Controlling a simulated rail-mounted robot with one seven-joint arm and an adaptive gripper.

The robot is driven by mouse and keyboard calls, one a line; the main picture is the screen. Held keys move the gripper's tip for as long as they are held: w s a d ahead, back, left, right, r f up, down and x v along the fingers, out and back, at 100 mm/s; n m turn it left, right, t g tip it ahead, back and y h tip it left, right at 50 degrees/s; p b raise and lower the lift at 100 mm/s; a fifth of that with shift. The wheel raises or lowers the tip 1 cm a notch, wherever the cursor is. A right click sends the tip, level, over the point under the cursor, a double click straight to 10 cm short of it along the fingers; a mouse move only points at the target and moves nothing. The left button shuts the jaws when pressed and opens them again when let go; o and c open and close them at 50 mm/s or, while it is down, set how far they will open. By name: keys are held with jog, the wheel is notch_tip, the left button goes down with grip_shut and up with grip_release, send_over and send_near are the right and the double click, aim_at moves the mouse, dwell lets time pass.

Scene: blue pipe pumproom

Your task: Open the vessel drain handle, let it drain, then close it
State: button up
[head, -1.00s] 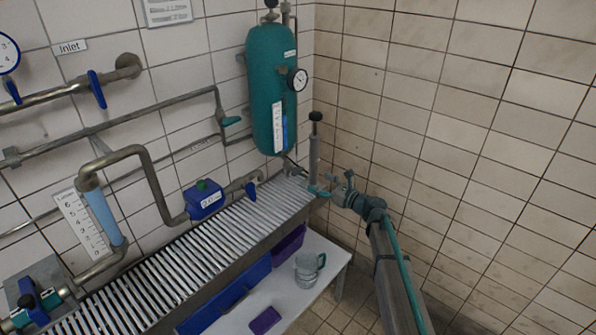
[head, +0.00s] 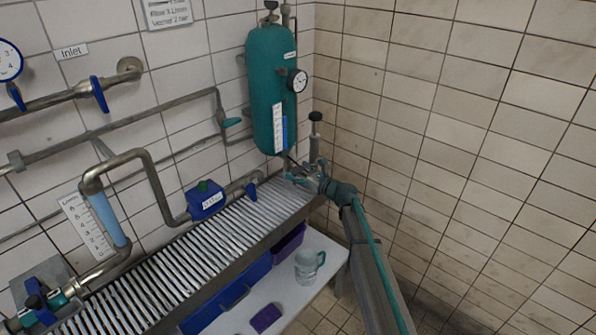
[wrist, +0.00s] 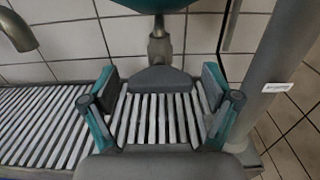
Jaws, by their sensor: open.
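The teal vessel (head: 271,85) hangs at the wall corner, with a gauge on its right side. Its lower end shows at the top of the wrist view, with a metal outlet fitting (wrist: 159,46) below it. A grey rounded piece (wrist: 158,79) sits under that fitting; it looks like the drain handle, but I cannot be sure. My gripper (head: 306,180) is just below and right of the vessel, over the grating's far end. In the wrist view my gripper (wrist: 160,108) is open and empty, its fingers either side of the grating slats, with the grey piece beyond.
The slatted grating (head: 200,250) runs along the wall. A grey post with a black knob (head: 315,130) stands close behind my gripper and at the right of the wrist view (wrist: 275,70).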

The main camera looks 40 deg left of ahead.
jog(key=c, duration=1.2)
jog(key=shift+o, duration=0.2)
jog(key=shift+f+n+b, duration=0.15)
jog(key=shift+n+b, duration=0.25)
jog(key=shift+b, duration=0.5)
jog(key=n+b, duration=0.1)
jog(key=b, duration=0.1)
jog(key=n+b, duration=0.1)
jog(key=b, duration=0.2)
jog(key=shift+f+n, duration=0.25)
jog(key=shift+n, duration=0.15)
jog(key=n+b, duration=0.5)
jog(key=b, duration=0.3)
jog(key=shift+b, duration=0.4)
jog(key=n+b, duration=0.5)
jog(key=b, duration=0.2)
jog(key=shift+n+b, duration=0.3)
jog(key=shift+n, duration=0.1)
jog(key=n+b, duration=0.3)
jog(key=b, duration=0.1)
jog(key=shift+r+n, duration=0.3)
jog(key=shift+n, duration=0.1)
